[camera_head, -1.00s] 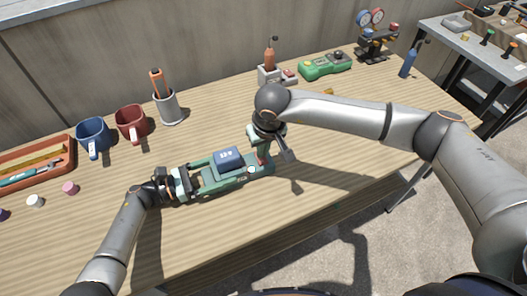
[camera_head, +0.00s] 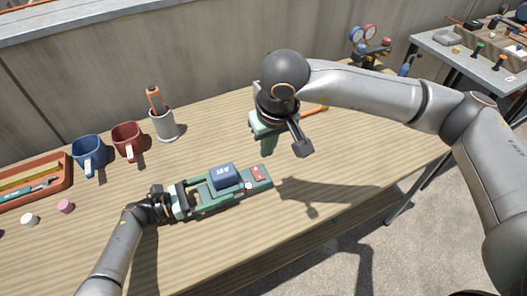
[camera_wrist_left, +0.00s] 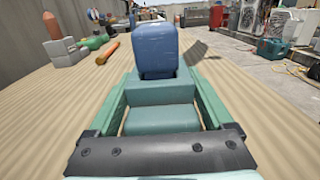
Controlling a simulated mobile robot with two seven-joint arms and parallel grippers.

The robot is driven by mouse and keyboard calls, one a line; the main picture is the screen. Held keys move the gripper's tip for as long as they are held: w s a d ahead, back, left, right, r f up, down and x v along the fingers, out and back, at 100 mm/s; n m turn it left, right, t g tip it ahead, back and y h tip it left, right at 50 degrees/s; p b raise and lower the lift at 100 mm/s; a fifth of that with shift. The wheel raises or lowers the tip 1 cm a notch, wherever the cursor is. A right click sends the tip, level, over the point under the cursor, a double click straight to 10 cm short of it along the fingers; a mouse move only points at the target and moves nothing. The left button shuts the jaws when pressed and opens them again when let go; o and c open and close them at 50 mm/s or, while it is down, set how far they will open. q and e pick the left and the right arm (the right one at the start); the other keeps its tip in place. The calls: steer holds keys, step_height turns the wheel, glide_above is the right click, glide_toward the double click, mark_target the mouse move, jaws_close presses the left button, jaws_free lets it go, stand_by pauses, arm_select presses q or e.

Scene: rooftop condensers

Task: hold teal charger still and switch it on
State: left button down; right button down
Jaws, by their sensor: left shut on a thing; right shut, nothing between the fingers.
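The teal charger (camera_head: 207,200) lies on the wooden table with a blue battery (camera_head: 223,176) seated on it. A red switch (camera_head: 257,173) shows on its right end; which way it is set I cannot tell. My left gripper (camera_head: 214,190) is shut on the charger from its left end, one finger along each long side. In the left wrist view the charger (camera_wrist_left: 160,118) lies between the green fingers, with the battery (camera_wrist_left: 155,48) beyond. My right gripper (camera_head: 267,138) is shut and empty, raised above and behind the switch end, apart from the charger.
An orange tray (camera_head: 62,181) and small pink (camera_head: 65,206) and white (camera_head: 30,219) pieces lie left. The table right of the charger is clear.

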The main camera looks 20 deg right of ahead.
steer(key=shift+s+r, duration=0.15)
steer(key=shift+r, duration=0.15)
arm_select(q)
jaws_free()
stand_by(0.3)
steer(key=a, duration=0.3)
steer(key=s+a+b, duration=0.1)
steer(key=a, duration=0.2)
steer(key=a+b, duration=0.1)
steer(key=a, duration=0.2)
steer(key=shift+s, duration=0.2)
arm_select(e)
steer(key=shift+f, duration=0.95)
